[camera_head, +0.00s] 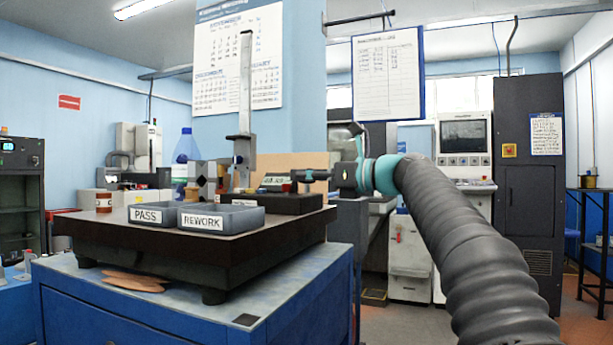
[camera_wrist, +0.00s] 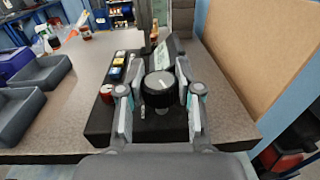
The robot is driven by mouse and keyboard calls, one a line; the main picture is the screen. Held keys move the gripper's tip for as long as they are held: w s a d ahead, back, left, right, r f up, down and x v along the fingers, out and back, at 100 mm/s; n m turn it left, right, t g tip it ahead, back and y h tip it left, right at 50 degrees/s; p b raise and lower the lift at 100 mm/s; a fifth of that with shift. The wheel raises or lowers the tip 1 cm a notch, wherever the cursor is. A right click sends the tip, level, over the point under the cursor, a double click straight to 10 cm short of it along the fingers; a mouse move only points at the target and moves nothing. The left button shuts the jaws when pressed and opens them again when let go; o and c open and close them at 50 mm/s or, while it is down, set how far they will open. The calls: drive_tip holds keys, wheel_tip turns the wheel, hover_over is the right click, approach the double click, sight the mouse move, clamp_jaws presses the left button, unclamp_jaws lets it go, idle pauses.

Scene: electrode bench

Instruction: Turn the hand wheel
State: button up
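The hand wheel (camera_wrist: 160,88) is a black round knob with a pale mark on top, on a black block-like unit (camera_wrist: 100,122) in the wrist view. My gripper (camera_wrist: 160,76) has one finger on each side of the wheel, with narrow gaps seeming to show; contact is not clear. In the head view my gripper (camera_head: 302,176) reaches in from the right, above the unit (camera_head: 290,203). The wheel cannot be made out there. A red knob (camera_wrist: 107,93) and several coloured buttons sit on the unit's left side in the wrist view.
The unit stands on a dark stone plate (camera_head: 130,240) on a blue cabinet (camera_head: 190,310). The PASS tray (camera_head: 152,215) and REWORK tray (camera_head: 222,220) stand at the plate's front. A tall height gauge (camera_head: 245,100) rises behind. A brown board (camera_wrist: 265,60) stands close on the right.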

clamp_jaws()
drive_tip(key=shift+t, duration=0.3)
drive_tip(key=m+t+h+p, duration=0.1)
drive_tip(key=m+t+h, duration=0.1)
drive_tip(key=m+t, duration=0.1)
drive_tip(key=shift+s+r+t+h, duration=0.1)
drive_tip(key=shift+r+t+h, duration=0.05)
drive_tip(key=shift+t+h, duration=0.3)
drive_tip(key=shift+m+t+h+p, duration=1)
drive_tip(key=shift+m+t+h, duration=0.55)
drive_tip(key=shift+m, duration=0.05)
drive_tip(key=shift+h, duration=0.3)
drive_tip(key=o, duration=0.8)
unclamp_jaws()
